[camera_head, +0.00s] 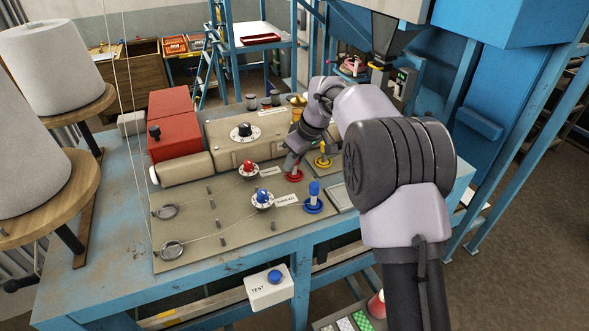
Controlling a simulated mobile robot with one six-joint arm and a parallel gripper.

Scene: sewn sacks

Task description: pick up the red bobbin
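The red bobbin (295,177) stands on the beige panel of the blue workbench, between a yellow bobbin (323,160) and a blue bobbin (313,205). Its round red base shows, but its upper part is hidden behind my gripper. My gripper (292,167) points down and is right at the red bobbin, with my arm reaching in from the right. The fingers are small and dark here, so I cannot tell whether they are open, shut or touching the bobbin.
Red (249,168) and blue (262,196) dial knobs with labels sit left of the bobbins. A beige box (246,148) with a black knob and a red box (171,132) stand behind. Large thread cones (52,68) stand at the left. A test button (275,277) hangs off the front.

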